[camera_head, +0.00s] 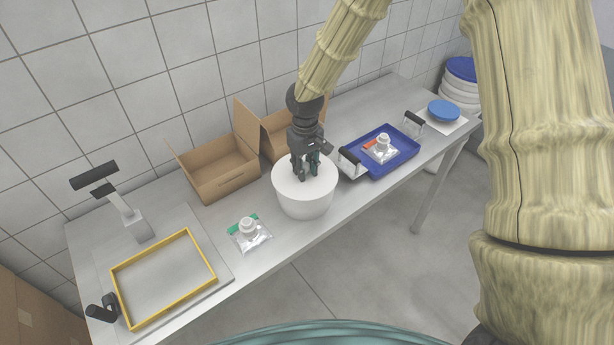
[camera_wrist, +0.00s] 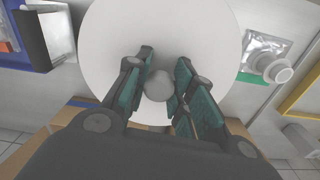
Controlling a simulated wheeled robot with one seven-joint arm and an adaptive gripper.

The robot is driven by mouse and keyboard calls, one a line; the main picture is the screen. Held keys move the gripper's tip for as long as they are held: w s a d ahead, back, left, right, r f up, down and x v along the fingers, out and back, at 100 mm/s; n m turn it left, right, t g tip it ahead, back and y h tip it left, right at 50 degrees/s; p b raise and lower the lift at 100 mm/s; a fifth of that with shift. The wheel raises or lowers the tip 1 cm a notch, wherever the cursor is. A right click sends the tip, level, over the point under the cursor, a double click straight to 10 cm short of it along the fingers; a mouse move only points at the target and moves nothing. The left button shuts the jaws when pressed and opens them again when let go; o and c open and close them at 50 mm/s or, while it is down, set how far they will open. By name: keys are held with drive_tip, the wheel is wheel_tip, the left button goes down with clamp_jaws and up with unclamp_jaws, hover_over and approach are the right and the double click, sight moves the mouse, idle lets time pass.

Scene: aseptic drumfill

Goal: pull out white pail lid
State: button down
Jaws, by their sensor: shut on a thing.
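The white pail (camera_head: 305,205) stands upright on the steel table, with the round white lid (camera_head: 289,186) over its top. My gripper (camera_head: 306,174) points down at the middle of the lid. In the wrist view the lid (camera_wrist: 110,35) fills the centre, and my gripper (camera_wrist: 159,88) has its green-padded fingers on both sides of a small round knob (camera_wrist: 158,85) at the lid's middle. The fingers are shut on the knob. Whether the lid is lifted off the pail's rim cannot be told.
Open cardboard boxes (camera_head: 225,174) stand behind the pail. A blue tray (camera_head: 404,157) with a pouch is to the right. A pouch with a white cap (camera_head: 249,232) and a yellow frame (camera_head: 163,279) lie to the left. A blue lid (camera_head: 443,110) is at the far right.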

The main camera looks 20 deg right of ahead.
sight(305, 165)
drive_tip(key=shift+s+f+p, duration=0.2)
drive_tip(key=shift+s+p, duration=0.05)
drive_tip(key=shift+p, duration=0.4)
idle(0.5)
drive_tip(key=shift+w+r+p, duration=0.25)
drive_tip(key=shift+r+p, duration=0.3)
drive_tip(key=shift+r, duration=0.15)
drive_tip(key=shift+r+p, duration=1)
drive_tip(key=shift+r, duration=0.45)
drive_tip(key=shift+f, duration=0.1)
